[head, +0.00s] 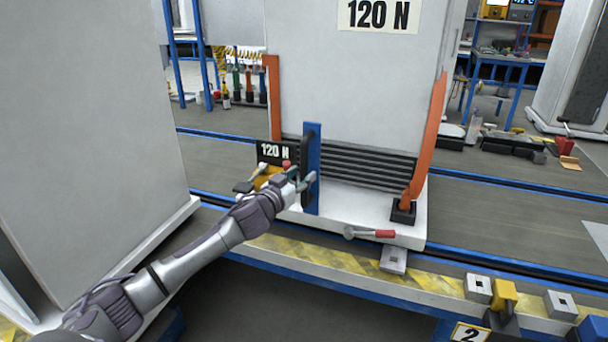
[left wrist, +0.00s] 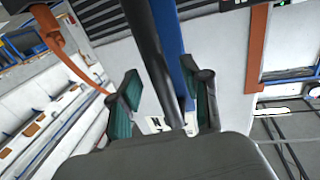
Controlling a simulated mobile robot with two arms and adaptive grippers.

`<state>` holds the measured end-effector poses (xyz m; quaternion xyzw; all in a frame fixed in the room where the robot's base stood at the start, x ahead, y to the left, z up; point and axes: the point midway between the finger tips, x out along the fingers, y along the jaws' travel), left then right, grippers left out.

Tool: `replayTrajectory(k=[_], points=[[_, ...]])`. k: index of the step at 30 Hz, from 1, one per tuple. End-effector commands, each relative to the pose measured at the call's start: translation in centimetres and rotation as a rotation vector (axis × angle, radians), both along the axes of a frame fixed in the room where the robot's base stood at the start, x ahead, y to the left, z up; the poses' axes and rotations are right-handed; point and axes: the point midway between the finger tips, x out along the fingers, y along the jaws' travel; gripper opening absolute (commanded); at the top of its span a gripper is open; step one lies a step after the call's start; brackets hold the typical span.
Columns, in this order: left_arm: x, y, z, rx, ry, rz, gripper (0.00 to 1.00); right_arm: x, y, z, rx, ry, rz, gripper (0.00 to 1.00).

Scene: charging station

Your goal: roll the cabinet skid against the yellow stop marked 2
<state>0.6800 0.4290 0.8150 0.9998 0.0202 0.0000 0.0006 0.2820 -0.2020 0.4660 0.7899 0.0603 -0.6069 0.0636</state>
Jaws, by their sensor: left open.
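The cabinet skid is a tall grey cabinet (head: 350,85) on a white base (head: 345,212), with orange straps and 120 N labels. A blue post (head: 313,160) stands on its near side; the post also shows in the left wrist view (left wrist: 168,35) beside a black upright bar (left wrist: 148,45). My left gripper (head: 302,183) is at the lower part of this post. In the left wrist view its green-padded fingers (left wrist: 168,92) are open, one on each side of the bar and post. The yellow stop (head: 503,294) stands on the rail edge at right, above a 2 plate (head: 469,333). My right gripper is out of view.
Another large grey cabinet (head: 90,130) fills the left. Blue-edged rails (head: 510,185) run across the floor. Grey blocks with holes (head: 478,288) sit along the striped edge.

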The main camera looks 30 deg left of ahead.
Motion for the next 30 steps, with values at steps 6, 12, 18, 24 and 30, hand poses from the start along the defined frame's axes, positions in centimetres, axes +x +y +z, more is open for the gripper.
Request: replayTrajectory(k=[6,12,18,24,30], points=[[1.7,0.0,0.0,0.000,0.000,-0.001,0.47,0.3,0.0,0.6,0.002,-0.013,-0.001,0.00],[1.9,0.0,0.0,0.000,0.000,-0.002,0.47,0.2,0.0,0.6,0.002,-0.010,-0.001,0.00],[1.9,0.0,0.0,0.000,0.000,-0.001,0.36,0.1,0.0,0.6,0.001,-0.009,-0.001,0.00],[1.9,0.0,0.0,0.000,0.000,-0.001,0.03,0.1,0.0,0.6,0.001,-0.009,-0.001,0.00],[1.9,0.0,0.0,0.000,0.000,-0.001,0.00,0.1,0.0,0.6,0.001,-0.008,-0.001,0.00]])
